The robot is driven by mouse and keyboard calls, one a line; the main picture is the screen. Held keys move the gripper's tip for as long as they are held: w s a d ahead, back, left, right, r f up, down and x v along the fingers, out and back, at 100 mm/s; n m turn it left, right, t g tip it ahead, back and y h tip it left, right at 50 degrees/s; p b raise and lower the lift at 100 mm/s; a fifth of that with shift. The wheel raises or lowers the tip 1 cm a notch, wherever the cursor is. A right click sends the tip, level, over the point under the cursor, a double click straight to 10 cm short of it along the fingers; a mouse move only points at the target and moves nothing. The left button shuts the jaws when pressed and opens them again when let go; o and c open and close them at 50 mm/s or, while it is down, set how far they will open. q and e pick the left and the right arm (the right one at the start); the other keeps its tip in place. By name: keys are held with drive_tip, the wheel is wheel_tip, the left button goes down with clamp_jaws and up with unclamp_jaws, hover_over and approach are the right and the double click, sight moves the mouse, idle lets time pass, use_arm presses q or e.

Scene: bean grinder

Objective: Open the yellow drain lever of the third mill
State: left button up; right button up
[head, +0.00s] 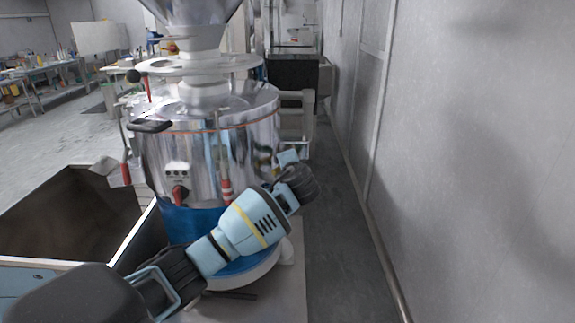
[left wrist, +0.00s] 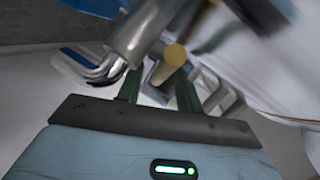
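A steel mill (head: 215,135) with a blue lower body (head: 190,218) stands in the middle of the head view. In the left wrist view, a yellow-tipped lever end (left wrist: 175,55) shows beside a shiny metal pipe (left wrist: 140,30). My left gripper (left wrist: 160,85) is open, with its two dark green fingers apart. The yellow end appears in the gap, closer to the right finger; I cannot tell whether they touch. In the head view, my left arm reaches along the mill's right side, and its fingertips and the yellow lever are hidden. My right gripper is not in view.
An open metal bin (head: 75,210) stands left of the mill.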

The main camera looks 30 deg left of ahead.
use_arm(q)
drive_tip(key=shift+w, duration=0.1)
drive_tip(key=shift+c, duration=0.5)
clamp_jaws()
drive_tip(key=shift+f, duration=0.1)
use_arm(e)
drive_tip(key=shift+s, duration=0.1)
